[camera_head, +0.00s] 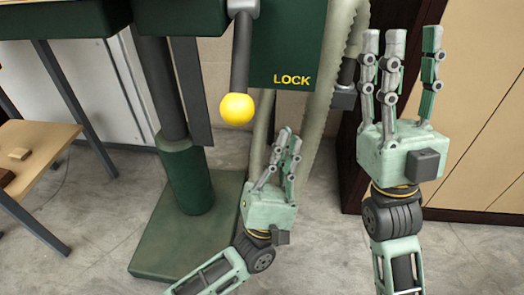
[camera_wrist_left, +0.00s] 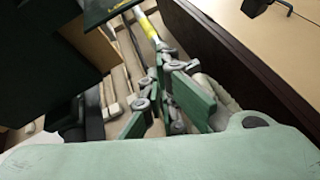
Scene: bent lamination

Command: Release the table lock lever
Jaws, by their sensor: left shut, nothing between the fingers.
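The lock lever (camera_head: 241,55) is a dark grey rod hanging down from a pivot in front of a dark green panel marked LOCK (camera_head: 292,80). Its yellow ball knob (camera_head: 237,108) is at the lower end. My left gripper (camera_head: 288,140) is shut and empty, below and to the right of the knob in the head view, apart from it in the picture. Its fingers (camera_wrist_left: 165,95) also show close together in the left wrist view, where I cannot clearly make out the knob. My right gripper (camera_head: 402,45) is raised at the right, fingers upright, spread and empty.
A green column stands on a green base plate (camera_head: 165,255) left of my left gripper. A ribbed hose (camera_head: 328,120) hangs behind the grippers. A tan cabinet (camera_head: 480,110) is at the right. A wooden table (camera_head: 38,140) with small blocks is at the left.

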